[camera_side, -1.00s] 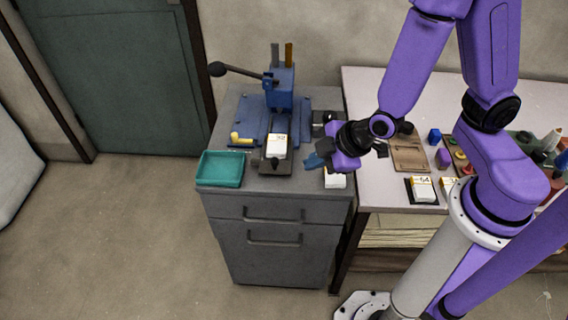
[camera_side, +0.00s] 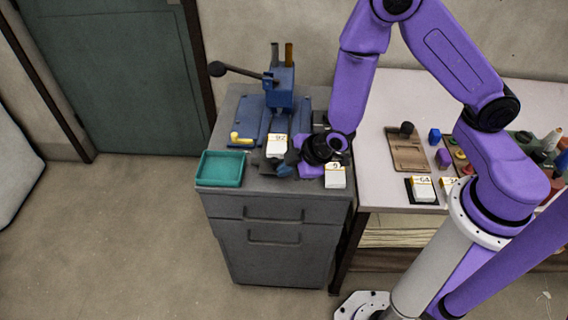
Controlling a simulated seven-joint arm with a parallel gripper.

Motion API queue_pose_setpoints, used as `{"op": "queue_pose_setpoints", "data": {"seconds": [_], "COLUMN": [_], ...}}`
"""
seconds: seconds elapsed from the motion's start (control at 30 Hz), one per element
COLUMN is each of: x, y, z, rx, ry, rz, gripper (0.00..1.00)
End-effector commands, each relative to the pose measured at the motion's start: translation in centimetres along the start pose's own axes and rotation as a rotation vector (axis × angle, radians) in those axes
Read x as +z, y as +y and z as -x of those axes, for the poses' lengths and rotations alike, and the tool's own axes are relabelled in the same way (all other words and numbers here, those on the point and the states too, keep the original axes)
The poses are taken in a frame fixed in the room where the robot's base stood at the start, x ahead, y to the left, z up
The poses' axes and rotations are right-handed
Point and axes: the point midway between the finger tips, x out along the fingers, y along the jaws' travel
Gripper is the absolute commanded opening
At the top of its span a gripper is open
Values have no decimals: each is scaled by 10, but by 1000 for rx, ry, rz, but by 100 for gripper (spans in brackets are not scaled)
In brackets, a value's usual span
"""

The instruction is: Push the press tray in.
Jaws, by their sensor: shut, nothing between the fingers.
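The blue press (camera_side: 281,92) stands on the grey cabinet with its black-knobbed lever out to the left. Its dark press tray (camera_side: 266,166) sticks out at the front, toward the cabinet's near edge. A white block with a yellow-edged label (camera_side: 277,146) sits on the tray. My gripper (camera_side: 286,169) is shut and empty, low at the tray's front right, with its fingers pointing left. I cannot tell whether the fingers touch the tray. My gripper hides part of the tray's right side.
A green bin (camera_side: 220,168) sits left of the tray, with a yellow piece (camera_side: 241,139) behind it. Another white labelled block (camera_side: 335,175) stands close to the right of my gripper. The light table (camera_side: 380,187) at right holds a wooden board (camera_side: 408,152) and more blocks.

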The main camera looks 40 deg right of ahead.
Motion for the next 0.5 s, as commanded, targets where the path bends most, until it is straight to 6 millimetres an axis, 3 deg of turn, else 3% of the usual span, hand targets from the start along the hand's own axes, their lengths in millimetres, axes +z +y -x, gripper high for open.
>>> {"op": "queue_pose_setpoints", "data": {"seconds": [0.2,0.5], "x": [0,0], "y": [13,14], "z": [-7,-8], "rx": [-1,-2], "ry": [1,0], "rz": [1,2], "gripper": [0,0]}}
